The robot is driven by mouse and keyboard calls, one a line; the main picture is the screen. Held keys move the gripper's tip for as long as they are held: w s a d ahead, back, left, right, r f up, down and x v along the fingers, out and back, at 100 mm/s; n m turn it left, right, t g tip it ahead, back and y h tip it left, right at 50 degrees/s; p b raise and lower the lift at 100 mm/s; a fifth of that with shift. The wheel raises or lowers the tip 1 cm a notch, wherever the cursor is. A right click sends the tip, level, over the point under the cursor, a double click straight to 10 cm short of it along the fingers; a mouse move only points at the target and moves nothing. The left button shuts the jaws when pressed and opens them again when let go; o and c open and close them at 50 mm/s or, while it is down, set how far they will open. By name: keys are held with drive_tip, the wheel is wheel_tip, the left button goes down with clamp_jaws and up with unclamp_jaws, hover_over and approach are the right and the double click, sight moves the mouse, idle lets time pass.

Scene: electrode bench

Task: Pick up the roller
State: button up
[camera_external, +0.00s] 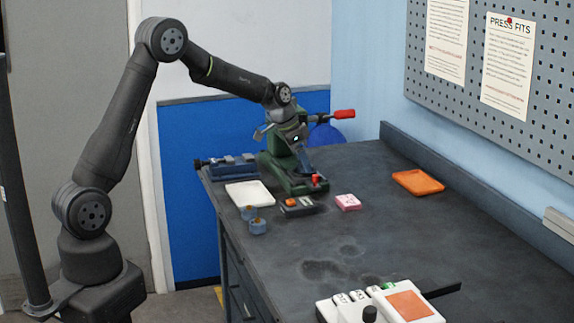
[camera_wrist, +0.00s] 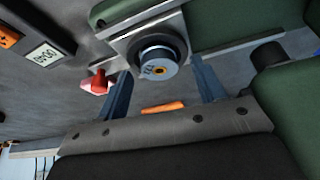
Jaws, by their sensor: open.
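My gripper (camera_wrist: 162,80) is open, with one blue-grey finger on each side of this cylinder. I cannot tell whether the fingers touch it. In the external view my gripper (camera_external: 305,163) is low at the green press (camera_external: 290,183), and it hides the cylinder there.
A red knob (camera_wrist: 97,83) is close to the left finger. A black box with a display (camera_external: 299,206), two blue-grey cylinders (camera_external: 258,227), a white tray (camera_external: 250,194), a pink block (camera_external: 348,202) and an orange tray (camera_external: 418,183) are on the bench. The bench middle is clear.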

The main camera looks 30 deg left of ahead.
drive_tip(key=c, duration=1.2)
drive_tip(key=shift+r, duration=0.1)
